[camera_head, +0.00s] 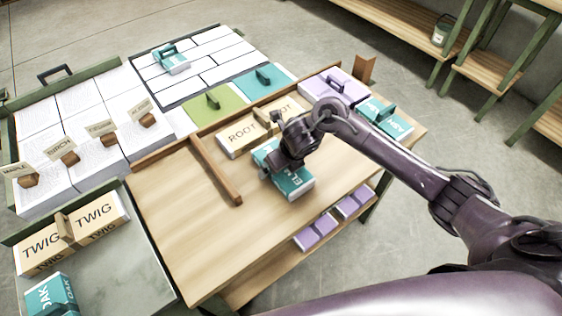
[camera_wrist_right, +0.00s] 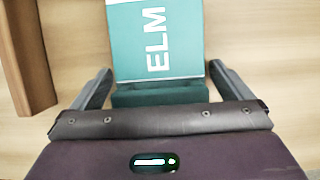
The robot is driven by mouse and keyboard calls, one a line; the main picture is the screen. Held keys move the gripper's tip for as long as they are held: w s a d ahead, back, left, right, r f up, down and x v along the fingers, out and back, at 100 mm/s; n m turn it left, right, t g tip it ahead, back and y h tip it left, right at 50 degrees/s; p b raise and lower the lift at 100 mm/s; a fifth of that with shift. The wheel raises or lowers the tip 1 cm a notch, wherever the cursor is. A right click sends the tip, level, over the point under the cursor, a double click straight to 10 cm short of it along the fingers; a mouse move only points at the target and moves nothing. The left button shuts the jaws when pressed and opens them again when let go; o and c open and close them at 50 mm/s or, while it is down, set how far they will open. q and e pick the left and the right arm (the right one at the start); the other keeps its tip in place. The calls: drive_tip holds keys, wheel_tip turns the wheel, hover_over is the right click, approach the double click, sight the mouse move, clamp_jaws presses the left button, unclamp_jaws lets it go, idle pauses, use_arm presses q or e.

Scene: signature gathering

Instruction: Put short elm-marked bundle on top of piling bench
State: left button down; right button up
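The teal elm-marked bundle (camera_head: 298,184) lies on the wooden bench top (camera_head: 190,225), right of a wooden divider strip. It also shows in the right wrist view (camera_wrist_right: 185,55), with white "ELM" lettering and a darker handle bar. My right gripper (camera_head: 279,162) is over the bundle and hides part of it. In the right wrist view its fingers (camera_wrist_right: 160,82) stand wide apart, one on each side of the handle bar. Whether they touch it is unclear. My left gripper is out of view. No label shows which surface is the piling bench.
Root bundles (camera_head: 240,138) lie behind the elm bundle; purple (camera_head: 335,88) and teal ash (camera_head: 385,122) bundles stand at right. Twig bundles (camera_head: 85,232) and an oak bundle (camera_head: 50,296) sit on a grey-topped bench (camera_head: 130,270). Bare wood lies left and front.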

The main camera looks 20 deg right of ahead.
drive_tip(key=shift+r, duration=0.25)
drive_tip(key=p+v, duration=0.4)
drive_tip(key=v, duration=0.8)
